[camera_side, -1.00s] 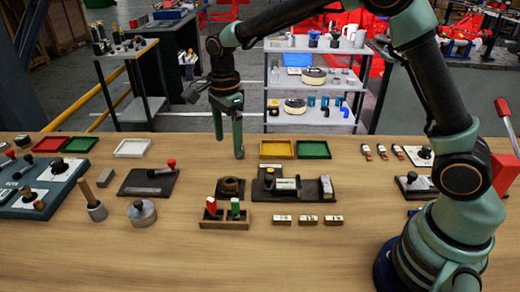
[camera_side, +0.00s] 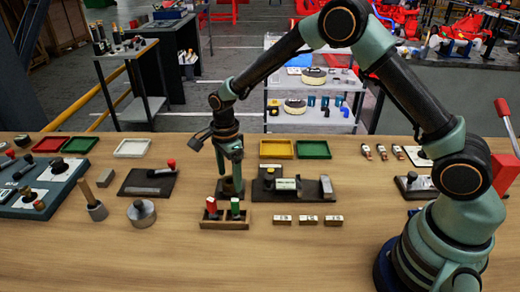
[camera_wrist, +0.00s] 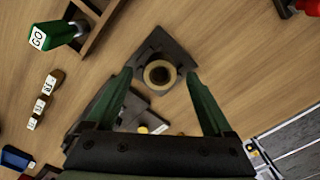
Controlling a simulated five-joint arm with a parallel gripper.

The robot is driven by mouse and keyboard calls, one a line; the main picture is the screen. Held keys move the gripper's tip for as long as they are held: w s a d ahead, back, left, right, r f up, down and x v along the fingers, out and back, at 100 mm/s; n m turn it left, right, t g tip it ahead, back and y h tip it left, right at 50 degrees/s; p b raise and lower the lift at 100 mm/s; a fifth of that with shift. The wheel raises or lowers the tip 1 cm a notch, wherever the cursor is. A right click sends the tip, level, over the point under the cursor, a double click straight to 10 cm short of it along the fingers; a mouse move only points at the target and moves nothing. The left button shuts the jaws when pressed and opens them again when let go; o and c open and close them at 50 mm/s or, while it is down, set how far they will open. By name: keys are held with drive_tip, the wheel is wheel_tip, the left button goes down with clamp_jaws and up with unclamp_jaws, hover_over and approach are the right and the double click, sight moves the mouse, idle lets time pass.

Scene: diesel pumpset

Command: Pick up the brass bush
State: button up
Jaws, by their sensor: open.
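The brass bush (camera_wrist: 160,75) is a short ring with a dark bore, standing on a dark square plate (camera_wrist: 151,52) in the wrist view. In the side view the bush (camera_side: 229,187) is partly hidden by my gripper. My gripper (camera_side: 228,176) points down just above the bush. In the wrist view my gripper (camera_wrist: 160,82) is open, with one green finger on each side of the bush and nothing held. I cannot tell whether the fingertips reach down to the bush's height.
A wooden holder (camera_side: 224,219) with red and green tags stands just in front of the bush. A dark fixture (camera_side: 291,189) stands close on the right. Small labelled blocks (camera_side: 308,220) lie front right. Yellow (camera_side: 277,149) and green (camera_side: 313,150) trays are behind. The table's front is clear.

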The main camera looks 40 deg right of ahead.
drive_tip(key=shift+f, duration=0.45)
clamp_jaws()
drive_tip(key=shift+r, duration=0.15)
wheel_tip(320, 180, up, 20)
idle(0.4)
